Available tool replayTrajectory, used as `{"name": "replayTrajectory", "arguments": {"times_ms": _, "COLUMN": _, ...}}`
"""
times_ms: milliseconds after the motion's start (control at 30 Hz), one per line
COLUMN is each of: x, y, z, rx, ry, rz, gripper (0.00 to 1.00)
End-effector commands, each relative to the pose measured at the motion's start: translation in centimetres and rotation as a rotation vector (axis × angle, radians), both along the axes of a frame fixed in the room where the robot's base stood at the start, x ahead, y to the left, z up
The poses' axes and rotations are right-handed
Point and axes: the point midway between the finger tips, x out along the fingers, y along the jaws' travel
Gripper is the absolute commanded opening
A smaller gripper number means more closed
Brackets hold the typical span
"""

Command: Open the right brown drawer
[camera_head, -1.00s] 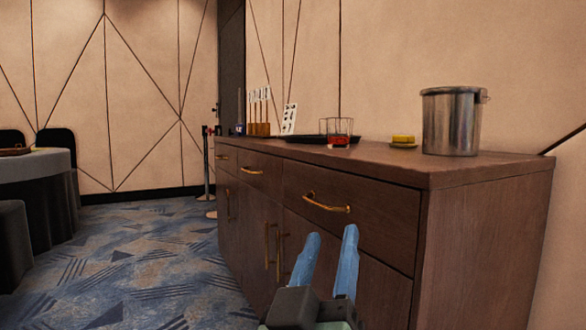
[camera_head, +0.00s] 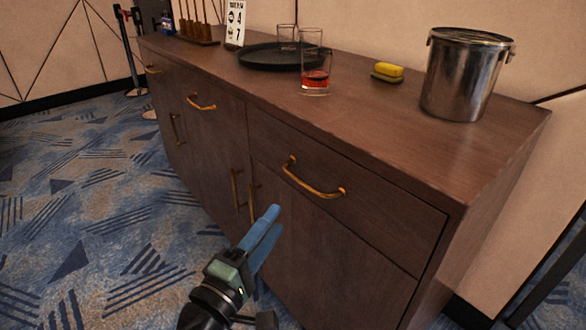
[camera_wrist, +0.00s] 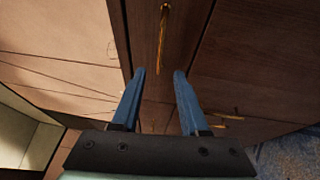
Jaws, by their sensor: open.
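The right brown drawer (camera_head: 385,222) is at the top right of the wooden sideboard (camera_head: 480,165) and looks shut, flush with the front. Its brass bar handle (camera_head: 313,181) runs sideways. My gripper (camera_head: 270,222) has blue fingers and is in front of the cabinet, lower and to the left of this handle, apart from it. In the wrist view my gripper (camera_wrist: 159,72) is open with nothing between the fingers. There a brass handle (camera_wrist: 164,25) on a wooden front shows at the top, beyond the fingertips and roughly between their lines.
Vertical door handles (camera_head: 236,188) lie close to my fingers. Another drawer handle (camera_head: 200,102) is further left. On top stand a metal bucket (camera_head: 462,78), a yellow sponge (camera_head: 389,70), a glass with red drink (camera_head: 314,78) and a black tray (camera_head: 262,57). Carpet (camera_head: 80,220) at left is clear.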

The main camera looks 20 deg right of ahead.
Motion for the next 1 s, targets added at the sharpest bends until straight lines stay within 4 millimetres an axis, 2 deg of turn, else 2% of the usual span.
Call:
{"name": "replayTrajectory", "arguments": {"times_ms": 300, "x": 4.3, "y": -4.8, "z": 0.4, "rx": 0.003, "ry": -0.005, "rz": -0.003, "gripper": 0.44}}
{"name": "replayTrajectory", "arguments": {"times_ms": 500, "x": 6.6, "y": -7.3, "z": 0.8, "rx": 0.003, "ry": -0.005, "rz": -0.001, "gripper": 0.44}}
{"name": "replayTrajectory", "arguments": {"times_ms": 700, "x": 7.8, "y": -8.5, "z": 1.1, "rx": 0.005, "ry": -0.005, "rz": 0.001, "gripper": 0.44}}
{"name": "replayTrajectory", "arguments": {"times_ms": 1000, "x": 8.0, "y": -8.7, "z": 1.1, "rx": 0.005, "ry": -0.004, "rz": 0.002, "gripper": 0.44}}
